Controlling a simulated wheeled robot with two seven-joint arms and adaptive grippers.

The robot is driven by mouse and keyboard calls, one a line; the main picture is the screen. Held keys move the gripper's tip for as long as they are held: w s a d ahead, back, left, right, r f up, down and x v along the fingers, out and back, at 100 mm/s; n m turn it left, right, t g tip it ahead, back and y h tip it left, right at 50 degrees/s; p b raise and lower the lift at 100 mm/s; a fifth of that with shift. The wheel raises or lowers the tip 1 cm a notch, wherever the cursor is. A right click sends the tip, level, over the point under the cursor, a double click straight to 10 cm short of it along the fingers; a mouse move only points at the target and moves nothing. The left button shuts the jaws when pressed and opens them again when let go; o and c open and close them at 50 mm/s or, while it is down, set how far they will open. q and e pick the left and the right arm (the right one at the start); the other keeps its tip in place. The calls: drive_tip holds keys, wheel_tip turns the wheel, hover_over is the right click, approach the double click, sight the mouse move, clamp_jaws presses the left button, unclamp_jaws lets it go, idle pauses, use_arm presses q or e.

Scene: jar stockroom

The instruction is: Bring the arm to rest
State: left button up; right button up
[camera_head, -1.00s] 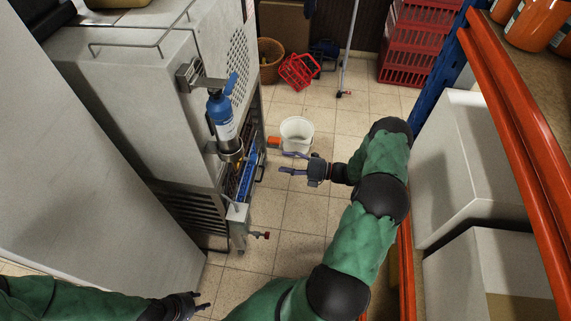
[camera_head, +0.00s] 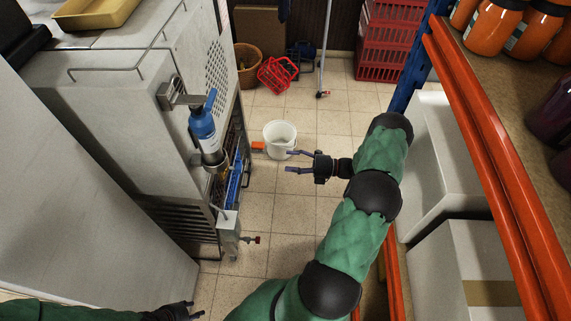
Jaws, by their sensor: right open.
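My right arm, in a green sleeve with black joints, reaches up the middle right of the head view. My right gripper (camera_head: 301,162) is open and empty, its fingers pointing left above the tiled floor. A white bucket (camera_head: 280,137) shows just beyond its fingers; the gripper looks apart from it. My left gripper (camera_head: 196,309) is at the bottom edge, low beside the white cabinet. Its fingers are small and partly cut off, so its opening is unclear.
A steel machine (camera_head: 120,110) with a blue bottle (camera_head: 202,125) stands left. An orange-beamed shelf (camera_head: 500,150) with orange jars (camera_head: 493,27) and white boxes (camera_head: 470,265) stands close at right. Red crates (camera_head: 393,40) and a red basket (camera_head: 277,75) are at the back.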

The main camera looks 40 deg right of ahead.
drive_tip(key=shift+s+d+r+p, duration=0.4)
drive_tip(key=shift+s+d+r, duration=0.4)
drive_tip(key=shift+s+r, duration=0.15)
drive_tip(key=s+a+f+m+g+h+b, duration=0.2)
drive_tip(key=a+f+m+g+b, duration=0.1)
drive_tip(key=a+f+m, duration=0.5)
drive_tip(key=s+a+f+m+g+h+b, duration=0.3)
drive_tip(key=a+f+m+g, duration=0.3)
drive_tip(key=a, duration=1.1)
drive_tip(key=s+a+f+m+g+h+b, duration=0.2)
drive_tip(key=s+a+f+m+g+b, duration=0.1)
drive_tip(key=a+f+m, duration=0.9)
drive_tip(key=m+g+b, duration=0.1)
drive_tip(key=m, duration=0.2)
drive_tip(key=shift+a+m+g+h, duration=0.15)
drive_tip(key=shift+m+g+h, duration=0.15)
drive_tip(key=shift+m+h, duration=0.1)
